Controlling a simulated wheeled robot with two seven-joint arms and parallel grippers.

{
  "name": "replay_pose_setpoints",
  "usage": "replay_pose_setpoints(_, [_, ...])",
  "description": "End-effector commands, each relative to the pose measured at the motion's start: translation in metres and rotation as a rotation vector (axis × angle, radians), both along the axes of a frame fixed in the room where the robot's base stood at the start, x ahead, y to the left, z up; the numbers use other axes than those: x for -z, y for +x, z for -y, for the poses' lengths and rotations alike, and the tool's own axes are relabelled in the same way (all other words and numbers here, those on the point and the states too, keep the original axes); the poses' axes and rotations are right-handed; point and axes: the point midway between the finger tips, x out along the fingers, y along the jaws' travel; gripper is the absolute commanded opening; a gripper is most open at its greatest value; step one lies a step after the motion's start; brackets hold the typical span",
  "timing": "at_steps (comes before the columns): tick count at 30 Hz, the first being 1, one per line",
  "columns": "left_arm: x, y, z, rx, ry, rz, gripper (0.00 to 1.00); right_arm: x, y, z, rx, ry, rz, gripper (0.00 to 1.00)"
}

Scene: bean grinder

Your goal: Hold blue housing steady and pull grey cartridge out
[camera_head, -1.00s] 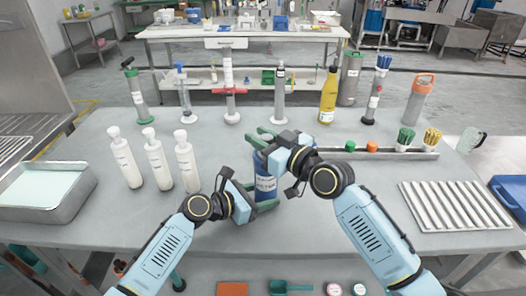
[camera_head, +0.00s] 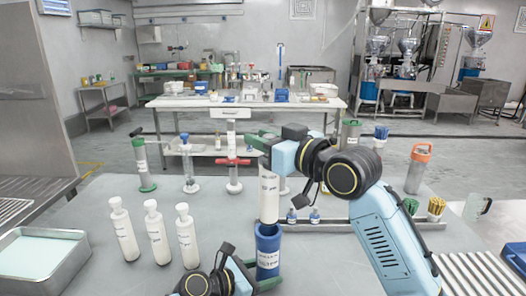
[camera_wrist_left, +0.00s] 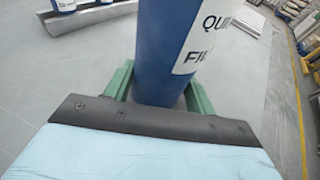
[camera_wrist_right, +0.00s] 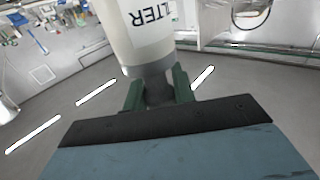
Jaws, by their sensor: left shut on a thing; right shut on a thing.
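The blue housing (camera_head: 268,258) stands upright on the table, with a white label band. My left gripper (camera_head: 266,284) is shut around its lower part; in the left wrist view the housing (camera_wrist_left: 165,45) stands between the green fingers (camera_wrist_left: 158,90). The pale grey-white cartridge (camera_head: 269,198) is upright above the housing, its lower end at the housing's mouth; I cannot tell whether the tip is still inside. My right gripper (camera_head: 262,148) is shut on its top end. In the right wrist view the green fingers (camera_wrist_right: 158,92) grip the cartridge's (camera_wrist_right: 148,38) grey neck.
Several white bottles (camera_head: 157,232) stand left of the housing, beside a metal tray (camera_head: 38,255). A rack (camera_head: 345,222) with small bottles lies behind right. Tall cylinders, such as an orange-topped one (camera_head: 418,170), line the table's back. A corrugated tray (camera_head: 478,275) is at right.

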Motion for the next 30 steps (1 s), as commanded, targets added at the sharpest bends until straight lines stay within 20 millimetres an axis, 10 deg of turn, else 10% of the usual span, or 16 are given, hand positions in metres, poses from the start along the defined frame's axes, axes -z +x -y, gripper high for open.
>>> replay_pose_setpoints(5, [0.001,-0.001,0.0,0.001,0.001,-0.002,0.42,-0.001,0.0,0.0,0.0,0.001,0.001,0.04])
replay_pose_setpoints(12, [0.001,0.0,0.0,0.001,0.001,-0.001,0.81,0.0,0.0,0.0,0.0,0.001,0.001,0.04])
replay_pose_setpoints(30, [-0.01,-0.022,-0.033,0.0,0.004,0.0,0.81,0.0,0.0,0.0,0.0,0.001,0.001,0.04])
